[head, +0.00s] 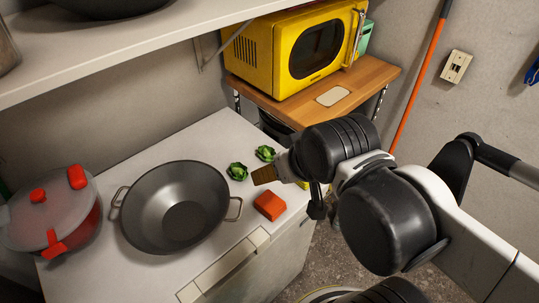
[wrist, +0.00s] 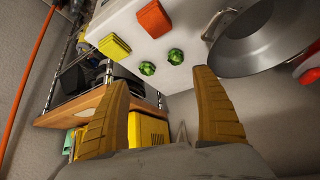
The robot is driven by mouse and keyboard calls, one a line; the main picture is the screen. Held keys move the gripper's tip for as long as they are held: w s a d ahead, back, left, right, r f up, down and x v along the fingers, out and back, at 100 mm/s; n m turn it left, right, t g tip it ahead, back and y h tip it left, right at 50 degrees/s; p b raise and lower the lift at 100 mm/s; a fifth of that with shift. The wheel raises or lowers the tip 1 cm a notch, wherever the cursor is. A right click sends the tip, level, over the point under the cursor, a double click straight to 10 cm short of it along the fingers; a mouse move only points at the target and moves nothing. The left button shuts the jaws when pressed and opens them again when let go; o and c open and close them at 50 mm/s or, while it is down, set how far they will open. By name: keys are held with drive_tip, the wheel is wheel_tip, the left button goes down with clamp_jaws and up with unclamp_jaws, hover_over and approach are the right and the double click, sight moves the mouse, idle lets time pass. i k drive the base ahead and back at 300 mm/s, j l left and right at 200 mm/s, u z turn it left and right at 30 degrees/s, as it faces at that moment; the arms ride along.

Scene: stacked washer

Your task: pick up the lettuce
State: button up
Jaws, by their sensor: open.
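Two small green lettuces sit on the white top surface. One lettuce (head: 237,171) is beside the wok, and the other lettuce (head: 265,153) is a little farther back. In the wrist view they show as one lettuce (wrist: 175,57) and another lettuce (wrist: 147,68), close together beyond the fingertips. My gripper (wrist: 165,105) is open and empty, with its tan fingers spread wide.
A grey wok (head: 176,207) and a red pot (head: 50,225) stand left of the lettuces. An orange-red block (head: 269,205) lies in front; a yellow block (wrist: 115,46) lies near it. A yellow microwave (head: 297,50) on a wooden shelf (head: 372,74) stands behind. A shelf (head: 130,45) overhangs the left.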

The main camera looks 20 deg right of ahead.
sight(266, 153)
drive_tip(key=k+l+z, duration=0.25)
drive_tip(key=z, duration=0.25)
drive_tip(key=k+l+z, duration=0.25)
drive_tip(key=l+z, duration=0.25)
drive_tip(key=j, duration=0.1)
